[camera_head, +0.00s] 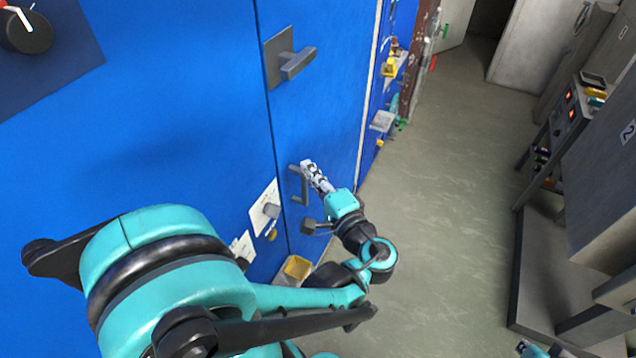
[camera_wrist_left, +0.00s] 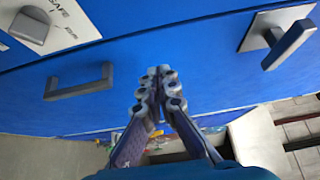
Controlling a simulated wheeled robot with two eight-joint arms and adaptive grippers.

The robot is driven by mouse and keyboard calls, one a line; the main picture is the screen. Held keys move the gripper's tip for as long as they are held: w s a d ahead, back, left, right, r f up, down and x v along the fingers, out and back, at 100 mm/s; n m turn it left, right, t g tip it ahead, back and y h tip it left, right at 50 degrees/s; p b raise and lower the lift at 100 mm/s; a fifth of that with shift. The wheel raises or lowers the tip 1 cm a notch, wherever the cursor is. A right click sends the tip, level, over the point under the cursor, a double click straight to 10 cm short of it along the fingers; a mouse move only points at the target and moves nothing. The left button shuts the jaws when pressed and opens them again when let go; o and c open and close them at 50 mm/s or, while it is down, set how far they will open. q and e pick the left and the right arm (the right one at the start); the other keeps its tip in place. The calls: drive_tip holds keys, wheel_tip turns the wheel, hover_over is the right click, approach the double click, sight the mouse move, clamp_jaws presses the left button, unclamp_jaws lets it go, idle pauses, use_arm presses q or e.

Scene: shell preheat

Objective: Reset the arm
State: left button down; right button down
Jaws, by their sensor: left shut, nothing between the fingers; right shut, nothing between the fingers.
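My left arm reaches along a blue cabinet front (camera_head: 200,100). The left gripper (camera_head: 311,172) is shut and empty, just right of a grey bar handle (camera_head: 299,186) on the cabinet. In the left wrist view its fingertips (camera_wrist_left: 158,88) are together against the blue panel, with the bar handle (camera_wrist_left: 78,84) to their left, apart from them. My right gripper (camera_head: 530,347) shows only in part at the bottom edge, shut, with nothing seen in it.
A lever handle on a plate (camera_head: 292,62) sits higher on the cabinet; it is also at upper right in the left wrist view (camera_wrist_left: 286,42). A knob (camera_wrist_left: 30,28) is beside a label reading SAFE. A yellow box (camera_head: 297,267) is low. Grey floor (camera_head: 440,200) is open; a shelf (camera_head: 530,235) stands right.

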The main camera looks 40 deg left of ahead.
use_arm(q)
drive_tip(key=v, duration=0.4)
drive_tip(key=shift+s+d, duration=0.2)
drive_tip(key=shift+s, duration=0.2)
